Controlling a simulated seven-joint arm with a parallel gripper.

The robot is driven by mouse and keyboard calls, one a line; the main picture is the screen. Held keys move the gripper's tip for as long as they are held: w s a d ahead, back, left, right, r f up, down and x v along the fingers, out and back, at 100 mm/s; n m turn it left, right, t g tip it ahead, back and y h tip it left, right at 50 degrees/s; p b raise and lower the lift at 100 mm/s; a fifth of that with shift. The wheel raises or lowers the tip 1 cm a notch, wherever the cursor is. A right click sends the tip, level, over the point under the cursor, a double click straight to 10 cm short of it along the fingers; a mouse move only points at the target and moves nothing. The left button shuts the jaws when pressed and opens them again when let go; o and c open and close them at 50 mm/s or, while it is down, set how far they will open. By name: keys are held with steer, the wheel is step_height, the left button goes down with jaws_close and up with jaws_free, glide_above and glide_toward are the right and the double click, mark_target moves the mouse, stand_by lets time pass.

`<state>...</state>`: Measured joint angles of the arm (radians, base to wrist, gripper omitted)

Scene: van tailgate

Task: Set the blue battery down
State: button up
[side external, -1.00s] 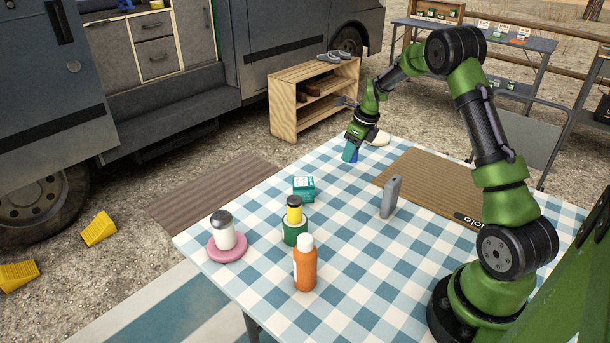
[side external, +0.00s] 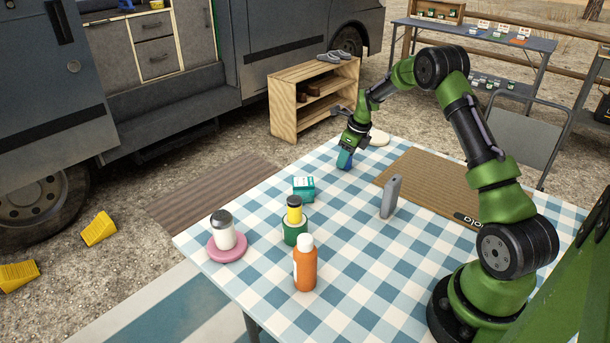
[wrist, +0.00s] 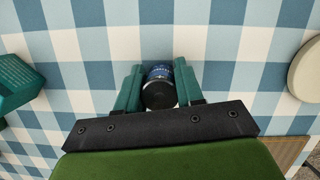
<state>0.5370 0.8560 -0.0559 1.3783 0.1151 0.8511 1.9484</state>
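The blue battery is in my gripper (side external: 346,161). In the wrist view the battery (wrist: 159,75) shows its dark round end and blue side between the two teal fingertips (wrist: 159,88), which close against it on both sides. In the side view only a little blue shows among the fingers. The gripper points down, low over the checkered cloth (side external: 350,240) near the table's far edge. I cannot tell whether the battery touches the cloth.
A teal box (side external: 304,189) stands left of my gripper; a pale round thing (side external: 378,138) lies beyond it. Nearer are a yellow item in a green holder (side external: 295,233), an orange bottle (side external: 305,266), a shaker (side external: 223,231) on a pink coaster, a grey upright item (side external: 390,197) and a brown mat (side external: 425,182).

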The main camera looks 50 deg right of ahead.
steer(key=o, duration=0.4)
steer(key=a+v, duration=0.1)
steer(key=v, duration=1.1)
steer(key=s+a+r+n, duration=0.1)
steer(key=a+r+n, duration=0.5)
steer(key=a+r, duration=0.1)
steer(key=s+a+r+n+t, duration=0.1)
steer(key=s+a+r+n, duration=0.25)
steer(key=a+n, duration=0.2)
steer(key=s+a+r+n+t, duration=0.1)
steer(key=s+a+r+n, duration=0.25)
steer(key=a, duration=0.35)
steer(key=s+a+n, duration=0.3)
steer(key=s+n, duration=0.1)
steer(key=n, duration=0.1)
steer(key=s+a+f+n+t+y, duration=0.1)
steer(key=s+a+n, duration=0.3)
steer(key=s+n, duration=0.1)
steer(key=s+a+n+t, duration=0.1)
steer(key=s+a+n, duration=0.2)
steer(key=s+n, duration=0.1)
steer(key=shift+s+a+f+n, duration=0.2)
steer(key=shift+s+f+n, duration=0.2)
steer(key=shift+n, duration=0.1)
steer(key=shift+w, duration=0.1)
